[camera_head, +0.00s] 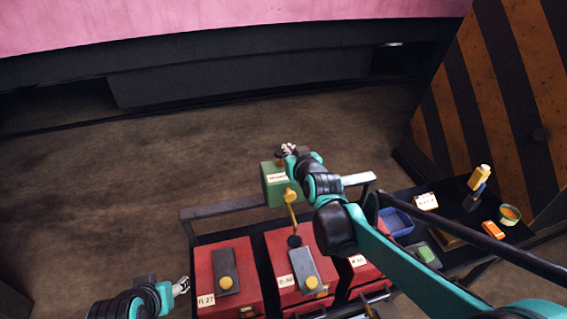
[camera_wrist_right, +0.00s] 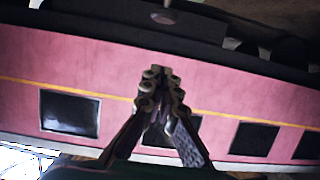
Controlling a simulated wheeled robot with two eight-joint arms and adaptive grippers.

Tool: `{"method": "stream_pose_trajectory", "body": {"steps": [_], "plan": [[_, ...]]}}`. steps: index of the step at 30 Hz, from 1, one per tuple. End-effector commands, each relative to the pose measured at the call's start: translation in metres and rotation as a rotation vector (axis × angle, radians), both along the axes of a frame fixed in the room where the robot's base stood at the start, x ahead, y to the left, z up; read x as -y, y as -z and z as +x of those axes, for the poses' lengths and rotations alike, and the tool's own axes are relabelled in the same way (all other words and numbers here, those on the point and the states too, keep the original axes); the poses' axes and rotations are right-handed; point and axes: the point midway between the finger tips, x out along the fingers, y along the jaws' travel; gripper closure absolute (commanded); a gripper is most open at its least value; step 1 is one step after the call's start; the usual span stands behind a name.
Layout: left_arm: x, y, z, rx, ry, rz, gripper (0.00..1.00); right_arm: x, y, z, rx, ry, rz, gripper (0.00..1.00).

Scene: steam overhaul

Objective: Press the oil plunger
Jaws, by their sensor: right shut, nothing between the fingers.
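A green box (camera_head: 273,184) with a pale label stands behind the red boxes in the head view. A dark round piece at its top, possibly the plunger, is mostly hidden by my right gripper (camera_head: 289,149). That gripper is at the box's top edge; I cannot tell whether it touches. In the right wrist view my right gripper (camera_wrist_right: 162,82) is shut with nothing between its fingers. My left gripper (camera_head: 183,286) is low at the left, beside a red box; its fingers are too small to judge.
Red boxes (camera_head: 215,259) with yellow knobs fill the front. A yellow lever (camera_head: 291,197) rises beside the green box. A blue tray (camera_head: 397,222), a yellow bottle (camera_head: 479,177) and an orange bowl (camera_head: 509,214) are at right. A striped panel (camera_head: 500,90) stands behind them.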

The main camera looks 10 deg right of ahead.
Motion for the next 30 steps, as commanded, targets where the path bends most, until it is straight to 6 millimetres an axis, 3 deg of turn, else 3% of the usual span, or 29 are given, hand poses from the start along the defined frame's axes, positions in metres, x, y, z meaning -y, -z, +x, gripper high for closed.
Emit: {"method": "stream_pose_trajectory", "body": {"steps": [6,17,23,30], "plan": [[0.000,0.010,0.000,0.000,0.000,0.000,0.47,0.004,0.006,-0.019,0.092,0.012,-0.001,1.00],[0.000,0.010,0.000,0.000,0.000,0.000,0.47,0.004,0.006,-0.015,0.091,0.012,-0.002,1.00],[0.000,0.018,0.000,0.000,0.000,0.000,0.47,0.003,0.015,0.012,0.091,0.012,-0.003,1.00],[0.000,0.031,0.000,0.000,0.000,0.000,0.47,0.001,0.028,0.062,0.091,0.012,-0.003,1.00]]}}
